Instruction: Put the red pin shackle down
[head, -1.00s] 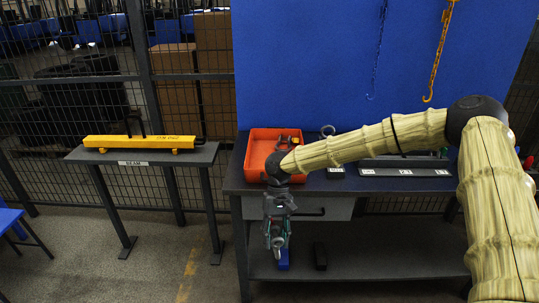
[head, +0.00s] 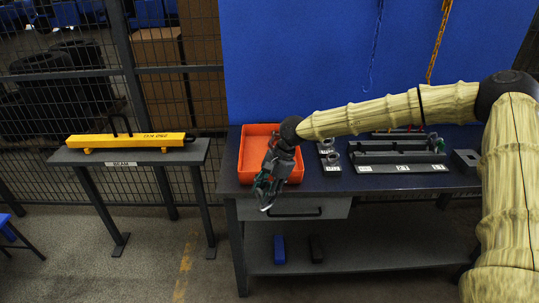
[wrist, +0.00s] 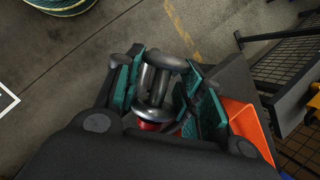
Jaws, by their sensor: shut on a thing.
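The red pin shackle (wrist: 155,88) is a grey metal bow with a red part (wrist: 148,126) at its lower end in the wrist view. My gripper (wrist: 158,85) has its green-padded fingers on both sides of it and is shut on it. In the head view my gripper (head: 266,197) hangs tilted down in front of the workbench, at the front edge of the orange tray (head: 246,160). The shackle is hard to make out there. The tray's orange side also shows in the wrist view (wrist: 246,122), right of the fingers.
Shackles (head: 329,152) stand on a small labelled holder right of the tray. A long grey labelled fixture (head: 400,168) and a grey block (head: 466,160) lie further right. A yellow beam (head: 125,141) rests on a stand at left. Blue and black blocks sit on the lower shelf.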

